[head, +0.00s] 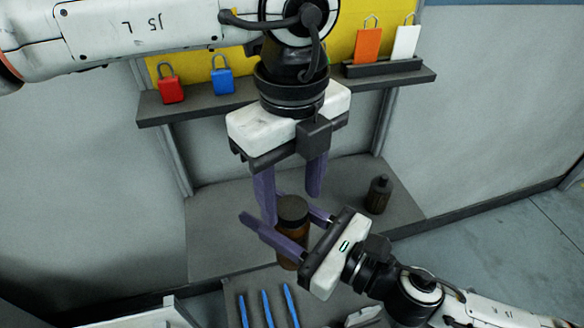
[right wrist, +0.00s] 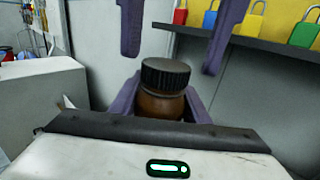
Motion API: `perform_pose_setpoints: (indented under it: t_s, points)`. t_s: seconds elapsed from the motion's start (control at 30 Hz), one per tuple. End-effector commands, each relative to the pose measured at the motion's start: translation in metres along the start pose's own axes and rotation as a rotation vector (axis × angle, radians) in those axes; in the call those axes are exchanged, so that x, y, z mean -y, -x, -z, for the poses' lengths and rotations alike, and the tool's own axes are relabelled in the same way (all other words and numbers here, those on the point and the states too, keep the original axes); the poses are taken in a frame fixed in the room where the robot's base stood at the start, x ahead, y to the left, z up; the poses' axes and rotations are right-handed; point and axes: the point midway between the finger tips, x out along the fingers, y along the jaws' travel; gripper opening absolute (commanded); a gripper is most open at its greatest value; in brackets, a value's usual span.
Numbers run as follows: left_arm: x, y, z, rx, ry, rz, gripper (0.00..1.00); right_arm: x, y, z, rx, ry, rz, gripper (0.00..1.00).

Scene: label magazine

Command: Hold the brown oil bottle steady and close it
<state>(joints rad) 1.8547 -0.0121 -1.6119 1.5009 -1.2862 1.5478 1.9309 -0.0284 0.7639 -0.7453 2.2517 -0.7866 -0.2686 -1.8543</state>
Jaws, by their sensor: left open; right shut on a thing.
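A brown bottle (head: 288,259) stands upright at the front of the grey bench, with a ribbed black cap (head: 291,210) sitting on its top. In the right wrist view the cap (right wrist: 165,74) looks level above the brown body (right wrist: 160,106); how tightly it sits cannot be told. My right gripper (head: 276,213) is shut on the bottle's body, below the cap. My left gripper (head: 291,205) points down with its purple fingers open and apart, above and slightly behind the cap. Its fingers also show in the right wrist view (right wrist: 170,63), seemingly clear of the cap.
A small dark bottle (head: 378,196) stands to the right on the bench (head: 222,228). A shelf (head: 190,109) behind holds red and blue padlocks (head: 222,80) and a rack with orange and white tags (head: 404,43). Blue pen-like sticks (head: 267,309) lie in front.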

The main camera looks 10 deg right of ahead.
Motion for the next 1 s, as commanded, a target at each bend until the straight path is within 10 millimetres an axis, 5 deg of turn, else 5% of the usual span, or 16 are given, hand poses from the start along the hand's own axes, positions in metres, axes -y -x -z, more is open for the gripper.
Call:
perform_pose_setpoints:
  t_s: [0.47,0.73,1.0]
  points:
    - [-0.0001,-0.0149,0.0000,-0.001,0.000,0.000,0.51,-0.0001,-0.0001,-0.0006,0.001,0.000,0.000,0.00]
    - [-0.0001,-0.0147,0.0001,-0.001,0.000,0.000,0.09,0.0000,-0.0001,-0.0006,0.001,0.000,0.000,0.00]
    - [0.0000,-0.0152,0.0002,-0.002,-0.166,0.000,0.09,0.0000,-0.0001,-0.0006,0.001,0.000,0.000,0.00]
